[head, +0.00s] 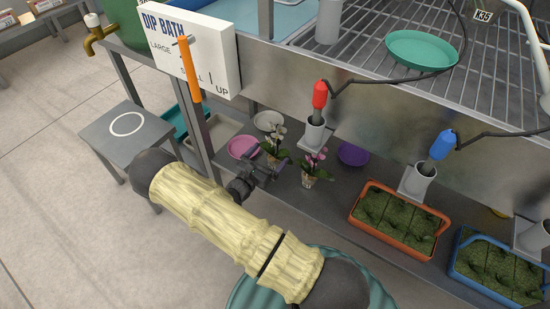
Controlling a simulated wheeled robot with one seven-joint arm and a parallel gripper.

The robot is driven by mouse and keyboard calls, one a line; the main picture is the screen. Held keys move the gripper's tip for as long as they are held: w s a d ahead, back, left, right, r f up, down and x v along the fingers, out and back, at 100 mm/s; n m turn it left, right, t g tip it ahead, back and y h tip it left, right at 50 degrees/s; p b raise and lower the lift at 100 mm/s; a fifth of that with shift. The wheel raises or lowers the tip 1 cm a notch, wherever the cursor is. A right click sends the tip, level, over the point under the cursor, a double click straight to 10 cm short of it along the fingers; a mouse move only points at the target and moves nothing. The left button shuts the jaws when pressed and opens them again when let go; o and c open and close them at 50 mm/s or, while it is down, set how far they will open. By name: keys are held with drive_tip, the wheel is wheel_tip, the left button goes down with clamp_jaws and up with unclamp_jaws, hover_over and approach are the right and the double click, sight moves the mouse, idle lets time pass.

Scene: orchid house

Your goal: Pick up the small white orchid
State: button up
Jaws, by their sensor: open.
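The small white orchid (279,133) stands upright on the low shelf under the bench, with green leaves at its base. My gripper (277,165) is open beside it, on its near side, and hides the orchid's lower part. I cannot tell whether the jaws touch it. A pink orchid (314,158) in a clear pot stands just to the right of my gripper.
A pink saucer (243,147), a pale saucer (268,120) and a purple saucer (353,154) lie around the orchids. Orange (390,246) and blue (487,284) crates of moss stand at right. The metal bench edge (365,140) overhangs the shelf. A grey stool (122,150) stands left.

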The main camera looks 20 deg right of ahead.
sight(278, 128)
drive_tip(key=b+x, duration=0.2)
drive_tip(key=x, duration=0.1)
drive_tip(key=b+x, duration=0.1)
drive_tip(key=shift+s+d+f, duration=0.1)
drive_tip(key=shift+d+f, duration=0.25)
drive_tip(key=shift+d, duration=0.1)
drive_tip(key=shift+d+r, duration=0.2)
drive_tip(key=c, duration=1.1)
wheel_tip(278, 128, up, 10)
drive_tip(key=p, duration=0.5)
drive_tip(key=shift+p, duration=0.3)
drive_tip(key=shift+c, duration=0.2)
